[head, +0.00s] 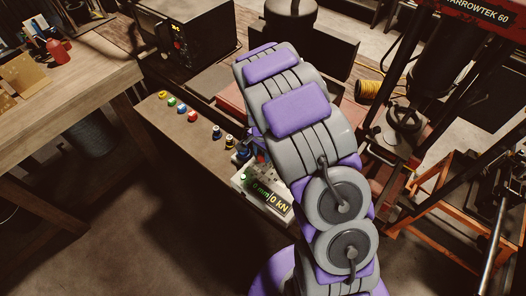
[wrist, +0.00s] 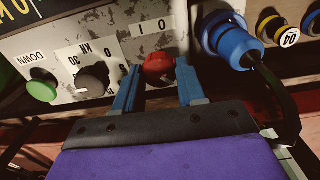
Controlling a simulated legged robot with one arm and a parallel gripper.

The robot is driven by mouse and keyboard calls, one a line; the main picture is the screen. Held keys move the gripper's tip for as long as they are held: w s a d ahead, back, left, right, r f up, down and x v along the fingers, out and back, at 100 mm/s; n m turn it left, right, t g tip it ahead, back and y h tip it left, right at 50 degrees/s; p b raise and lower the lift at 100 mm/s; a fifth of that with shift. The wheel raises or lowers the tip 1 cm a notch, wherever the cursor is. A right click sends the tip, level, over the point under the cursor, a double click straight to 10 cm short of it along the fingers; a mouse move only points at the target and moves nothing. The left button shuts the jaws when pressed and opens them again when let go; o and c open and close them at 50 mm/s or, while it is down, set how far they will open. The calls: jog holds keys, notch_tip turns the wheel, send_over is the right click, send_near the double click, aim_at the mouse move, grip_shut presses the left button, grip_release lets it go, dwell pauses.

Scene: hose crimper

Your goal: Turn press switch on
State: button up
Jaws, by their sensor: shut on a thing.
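The press switch is a red rotary knob (wrist: 158,68) under a plate marked "I 0" in the wrist view. My gripper (wrist: 158,74) has one blue finger on each side of the knob and is shut on it. The knob's exact pointing direction is hard to tell. My arm hides the knob in the head view.
Left of the switch are a dark grey kN knob (wrist: 92,80) and a green DOWN button (wrist: 42,88). A blue plug (wrist: 232,42) with a black cable sits close right. A wooden table (head: 90,82) stands at left; the floor before the bench is clear.

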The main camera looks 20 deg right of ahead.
aim_at(262, 155)
jog(key=o, duration=1.1)
jog(key=shift+a, duration=0.1)
jog(key=shift+c, duration=0.2)
notch_tip(262, 155, up, 17)
jog(key=p, duration=0.1)
jog(key=shift+r, duration=0.15)
jog(key=s+r+n+g+b, duration=0.1)
jog(key=s+n+b, duration=0.5)
jog(key=s, duration=2.8)
jog(key=r+n, duration=0.1)
jog(key=n, duration=0.4)
jog(key=shift+s+r+g, duration=0.15)
jog(key=shift+r+g, duration=0.15)
jog(key=shift+g, duration=0.1)
